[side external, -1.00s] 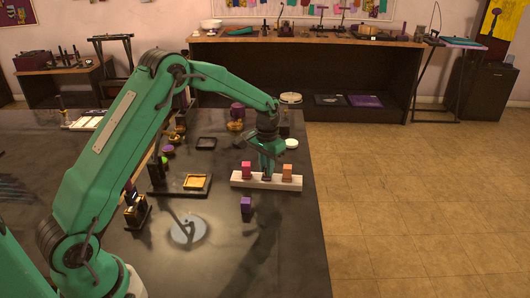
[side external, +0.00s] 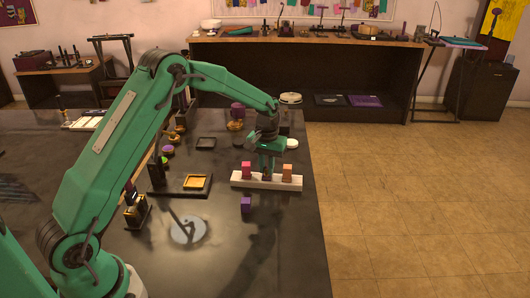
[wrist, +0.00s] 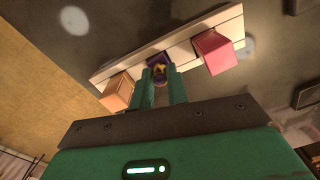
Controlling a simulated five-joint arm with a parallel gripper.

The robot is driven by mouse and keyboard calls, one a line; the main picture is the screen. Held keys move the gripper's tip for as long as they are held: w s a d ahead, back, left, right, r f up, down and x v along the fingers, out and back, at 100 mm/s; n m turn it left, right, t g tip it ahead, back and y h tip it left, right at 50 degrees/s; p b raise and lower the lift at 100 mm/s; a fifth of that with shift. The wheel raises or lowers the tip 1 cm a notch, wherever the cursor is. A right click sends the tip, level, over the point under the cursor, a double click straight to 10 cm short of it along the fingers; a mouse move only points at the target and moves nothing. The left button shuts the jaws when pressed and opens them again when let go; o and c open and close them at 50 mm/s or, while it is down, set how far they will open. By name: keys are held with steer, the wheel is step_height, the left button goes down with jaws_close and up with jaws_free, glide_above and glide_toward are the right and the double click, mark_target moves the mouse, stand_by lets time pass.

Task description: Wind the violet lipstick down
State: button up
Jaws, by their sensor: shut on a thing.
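My gripper (side external: 267,169) points down at the middle place of a pale rack (side external: 262,184). In the wrist view my gripper (wrist: 161,84) has its two fingers shut on the sides of a violet lipstick (wrist: 158,67), which stands in the rack. A yellow, star-like patch shows at the lipstick's top between the fingers. How far its stick is out cannot be told. A loose violet block (side external: 246,204), which looks like a cap, is on the dark table in front of the rack.
A pink capped lipstick (side external: 246,169) and an orange one (side external: 287,171) stand in the rack close on either side of my gripper. A dark tray with a gold pan (side external: 196,182) is to the left. The table's right edge is near the rack.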

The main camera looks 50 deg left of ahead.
steer(key=shift+n, duration=2.3)
steer(key=o, duration=0.7)
steer(key=shift+m, duration=2)
